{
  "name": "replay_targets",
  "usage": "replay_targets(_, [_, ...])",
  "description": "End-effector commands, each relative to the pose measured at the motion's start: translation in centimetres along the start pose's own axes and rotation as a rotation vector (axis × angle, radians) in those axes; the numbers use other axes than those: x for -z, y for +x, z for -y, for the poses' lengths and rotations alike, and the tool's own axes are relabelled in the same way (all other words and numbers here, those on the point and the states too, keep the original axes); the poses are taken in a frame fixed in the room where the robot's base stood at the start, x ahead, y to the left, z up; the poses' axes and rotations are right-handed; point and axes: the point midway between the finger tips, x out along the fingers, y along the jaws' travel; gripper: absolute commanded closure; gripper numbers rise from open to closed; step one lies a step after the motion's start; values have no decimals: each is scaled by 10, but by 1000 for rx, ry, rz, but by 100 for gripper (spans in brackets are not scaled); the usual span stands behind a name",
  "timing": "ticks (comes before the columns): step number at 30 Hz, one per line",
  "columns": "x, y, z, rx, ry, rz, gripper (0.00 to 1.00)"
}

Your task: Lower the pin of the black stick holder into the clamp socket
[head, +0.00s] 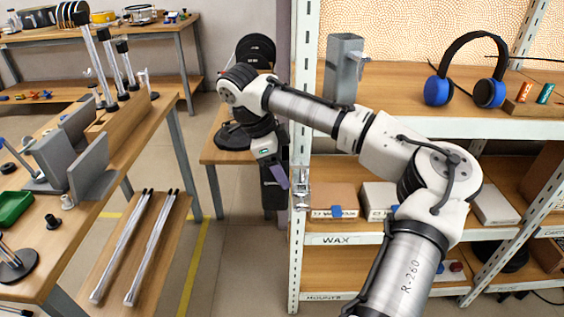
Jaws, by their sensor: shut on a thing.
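My gripper (273,178) points down at the middle of the head view, just left of the shelf's front post. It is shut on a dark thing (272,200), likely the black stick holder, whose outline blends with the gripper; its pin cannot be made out. A small metal clamp (301,189) is fixed to the white post, close to the right of my gripper. It may be the clamp socket; its opening is too small to see. I cannot tell whether the held thing touches it.
The white shelf post (305,120) stands beside my gripper. A shelf (400,125) holds headphones (467,75) and a grey holder (344,68). A small table (212,150) with black discs is behind. A bench (85,215) with rods and grey fixtures stands left. Floor between is clear.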

Motion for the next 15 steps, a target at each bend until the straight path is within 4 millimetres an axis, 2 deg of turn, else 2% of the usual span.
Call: replay_targets(15, [-12,29,0,0,0,0,71])
